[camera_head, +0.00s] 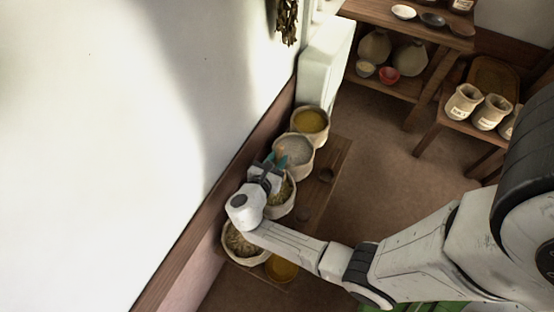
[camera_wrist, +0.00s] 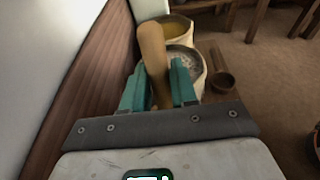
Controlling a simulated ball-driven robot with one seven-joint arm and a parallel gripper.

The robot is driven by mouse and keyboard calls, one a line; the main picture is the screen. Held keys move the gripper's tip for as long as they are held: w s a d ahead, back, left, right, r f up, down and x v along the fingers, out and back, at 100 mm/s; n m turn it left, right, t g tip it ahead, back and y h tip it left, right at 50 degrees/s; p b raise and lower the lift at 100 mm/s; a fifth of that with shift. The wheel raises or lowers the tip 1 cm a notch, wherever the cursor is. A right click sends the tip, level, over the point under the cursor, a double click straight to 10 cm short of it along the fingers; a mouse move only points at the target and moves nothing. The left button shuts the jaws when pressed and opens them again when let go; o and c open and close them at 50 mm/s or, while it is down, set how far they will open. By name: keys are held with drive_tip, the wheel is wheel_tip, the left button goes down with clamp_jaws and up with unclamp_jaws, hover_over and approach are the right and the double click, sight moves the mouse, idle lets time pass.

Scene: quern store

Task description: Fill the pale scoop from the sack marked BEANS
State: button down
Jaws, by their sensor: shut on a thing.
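My gripper (camera_head: 275,166), with teal fingers, is over the row of open sacks along the wall. In the wrist view my gripper (camera_wrist: 158,78) is shut on a pale tan wooden handle (camera_wrist: 151,45), likely the scoop's. The handle sticks up and slightly left; the scoop's bowl is hidden. The sacks hold yellow stuff (camera_head: 311,121), whitish grey stuff (camera_head: 293,152), greenish stuff (camera_head: 284,194) and brownish stuff (camera_head: 240,242). My gripper is above the greenish sack, near the whitish one. I cannot read any sack marking, so I cannot tell which is BEANS.
A dark scoop (camera_head: 326,174) lies on the low wooden bench (camera_head: 335,158), right of the sacks; it also shows in the wrist view (camera_wrist: 222,80). A yellow round thing (camera_head: 282,268) is at the bench's near end. Shelves (camera_head: 390,85) and a jar table (camera_head: 450,125) stand at the right. The floor between is clear.

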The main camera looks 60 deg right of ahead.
drive_tip(key=shift+f+b, duration=1.1)
drive_tip(key=shift+f, duration=0.2)
drive_tip(key=shift+a+r, duration=0.1)
drive_tip(key=shift+a, duration=0.15)
drive_tip(key=y+p, duration=0.1)
drive_tip(key=d+f+y+p, duration=0.1)
drive_tip(key=y, duration=0.1)
drive_tip(key=y+p, duration=0.1)
drive_tip(key=shift+d+f+y+p, duration=0.2)
drive_tip(key=shift+f+y+p, duration=0.15)
drive_tip(key=shift+y+p, duration=0.05)
drive_tip(key=d+y+p, duration=0.1)
drive_tip(key=p, duration=0.1)
drive_tip(key=f+y+p, duration=0.1)
drive_tip(key=y+p, duration=0.1)
drive_tip(key=d+y+p, duration=0.1)
drive_tip(key=p, duration=0.1)
drive_tip(key=shift+w+d+f+g+p, duration=0.15)
drive_tip(key=shift+d+f+g+p, duration=0.15)
drive_tip(key=shift+f+g+p, duration=0.1)
drive_tip(key=shift+d+r+y+p, duration=0.15)
drive_tip(key=shift+r+y+p, duration=1.2)
drive_tip(key=shift+p, duration=0.65)
drive_tip(key=shift+d+r+y+p, duration=0.15)
drive_tip(key=shift+r+y+p, duration=0.8)
drive_tip(key=shift+y+p, duration=0.9)
